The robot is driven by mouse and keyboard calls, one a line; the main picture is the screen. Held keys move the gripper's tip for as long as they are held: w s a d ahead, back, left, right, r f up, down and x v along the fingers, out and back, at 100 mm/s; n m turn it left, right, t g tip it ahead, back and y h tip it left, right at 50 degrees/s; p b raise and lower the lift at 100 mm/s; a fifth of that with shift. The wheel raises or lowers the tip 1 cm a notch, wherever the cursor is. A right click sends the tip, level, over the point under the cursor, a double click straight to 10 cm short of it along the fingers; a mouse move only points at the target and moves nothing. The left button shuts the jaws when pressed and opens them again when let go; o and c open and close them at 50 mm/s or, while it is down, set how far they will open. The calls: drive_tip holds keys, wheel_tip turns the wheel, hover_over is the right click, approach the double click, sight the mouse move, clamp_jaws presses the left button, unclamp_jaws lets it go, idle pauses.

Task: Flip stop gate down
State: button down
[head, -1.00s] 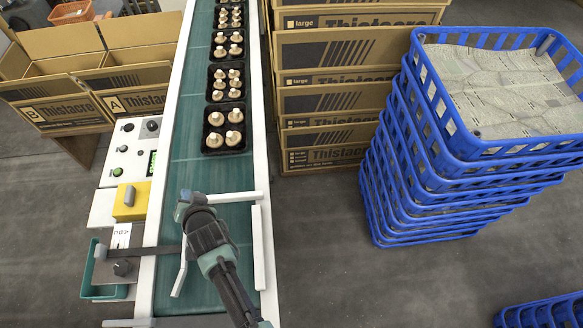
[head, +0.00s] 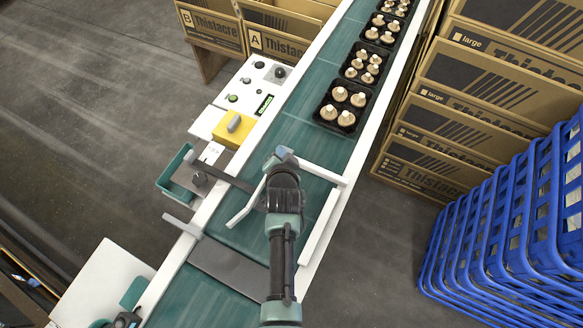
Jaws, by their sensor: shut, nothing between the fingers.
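A white bar (head: 320,174) lies across the teal conveyor belt (head: 298,135), just past my wrist; it looks like the stop gate, but I cannot tell whether it is raised or lowered. My gripper (head: 284,160) is over the belt at this bar's left end. It is shut and empty, and my wrist hides most of its fingers. I cannot tell whether it touches the bar. The nearest black tray (head: 336,126) of mushrooms (head: 339,94) stands on the belt beyond the bar, apart from it.
White guides (head: 318,230) flank the belt under my arm. Cartons (head: 455,115) and blue crates (head: 500,225) stand right.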

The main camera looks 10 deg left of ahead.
drive_tip(key=v, duration=1.2)
drive_tip(key=shift+w+d+r, duration=0.15)
drive_tip(key=shift+d+r, duration=0.05)
drive_tip(key=shift+r, duration=0.05)
drive_tip(key=w+d+r+n+t, duration=0.1)
drive_tip(key=w+r+t, duration=0.2)
drive_tip(key=r, duration=0.8)
drive_tip(key=w+d+r+n+t, duration=0.1)
drive_tip(key=w+r+t, duration=0.15)
drive_tip(key=r, duration=0.95)
drive_tip(key=w+d+r+n+t, duration=0.1)
drive_tip(key=w+r+t, duration=0.25)
drive_tip(key=r, duration=0.75)
drive_tip(key=s+d+r+n+t, duration=0.1)
drive_tip(key=s+r, duration=0.4)
drive_tip(key=r, duration=0.5)
drive_tip(key=s+d+r+n+t+h, duration=0.1)
drive_tip(key=s+r+t, duration=0.3)
drive_tip(key=r, duration=0.6)
drive_tip(key=s+d+r+n+t+h, duration=0.1)
drive_tip(key=s+r, duration=0.4)
drive_tip(key=r, duration=0.6)
drive_tip(key=shift+s+d+n+t, duration=0.3)
drive_tip(key=shift+s+t, duration=0.05)
drive_tip(key=shift+t, duration=0.55)
